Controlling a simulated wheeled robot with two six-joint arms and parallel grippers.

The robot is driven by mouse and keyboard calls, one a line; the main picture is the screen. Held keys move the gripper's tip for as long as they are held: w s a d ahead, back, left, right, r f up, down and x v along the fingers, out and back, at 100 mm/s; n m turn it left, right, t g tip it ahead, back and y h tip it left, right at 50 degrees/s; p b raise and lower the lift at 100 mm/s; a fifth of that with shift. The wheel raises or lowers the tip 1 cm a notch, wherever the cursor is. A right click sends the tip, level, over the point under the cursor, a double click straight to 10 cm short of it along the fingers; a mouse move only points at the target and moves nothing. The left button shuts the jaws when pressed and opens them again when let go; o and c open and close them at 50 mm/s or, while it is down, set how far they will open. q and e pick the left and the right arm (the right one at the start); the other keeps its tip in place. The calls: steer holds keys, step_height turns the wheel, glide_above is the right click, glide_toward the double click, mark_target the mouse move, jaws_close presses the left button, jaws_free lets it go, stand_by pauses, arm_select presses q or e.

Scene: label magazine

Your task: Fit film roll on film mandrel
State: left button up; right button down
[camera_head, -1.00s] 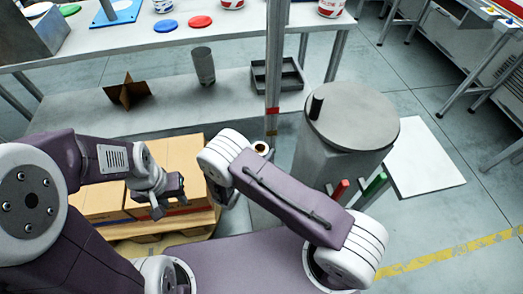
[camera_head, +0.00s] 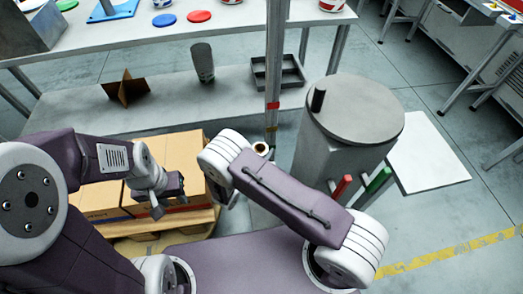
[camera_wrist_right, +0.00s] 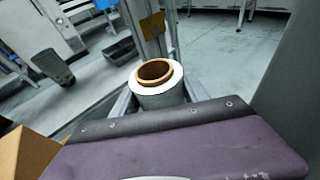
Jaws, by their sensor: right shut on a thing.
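The film roll (camera_wrist_right: 158,95), white with a brown hollow core, stands between the grey fingers of my right gripper (camera_wrist_right: 157,98) in the right wrist view. The gripper is shut on it. In the head view only the roll's top (camera_head: 260,148) shows beside my right arm, close to the upright post; that gripper is mostly hidden there. I cannot clearly identify the film mandrel; a short dark peg (camera_head: 318,100) stands on the round grey drum (camera_head: 358,115). My left gripper (camera_head: 169,198) is open and empty above the cartons.
The metal post (camera_head: 272,70) with red and yellow bands rises close behind the roll. Cartons on a pallet (camera_head: 150,225) lie below my left arm. A red post (camera_head: 342,187) and a green post (camera_head: 377,180) stand before the drum. A table (camera_head: 110,38) spans the back.

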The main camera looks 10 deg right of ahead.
steer(key=shift+f, duration=0.15)
steer(key=shift+c, duration=2.4)
jaws_free()
steer(key=p+v, duration=0.1)
steer(key=v, duration=0.8)
steer(key=shift+p, duration=0.4)
